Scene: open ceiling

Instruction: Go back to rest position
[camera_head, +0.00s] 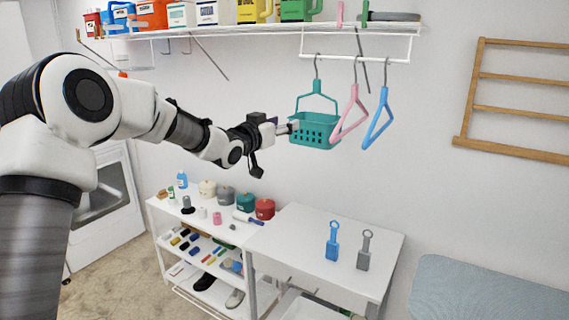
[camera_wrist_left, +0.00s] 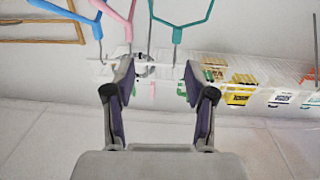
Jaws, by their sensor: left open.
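My left gripper (camera_head: 288,128) is raised in front of the wall in the head view, at the left side of a teal basket (camera_head: 315,132) that hangs by a hook from the rail. In this view its tip overlaps the basket's edge; I cannot tell whether they touch. In the left wrist view the gripper (camera_wrist_left: 158,85) is open, with nothing between its two fingers. My right gripper is not in view.
A pink hanger (camera_head: 351,115) and a blue hanger (camera_head: 379,118) hang right of the basket. A shelf (camera_head: 270,30) with boxes runs above. Below stand a white table (camera_head: 310,235) with two small tools and a rack (camera_head: 160,225) of goods. A wooden rack (camera_head: 520,112) is at right.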

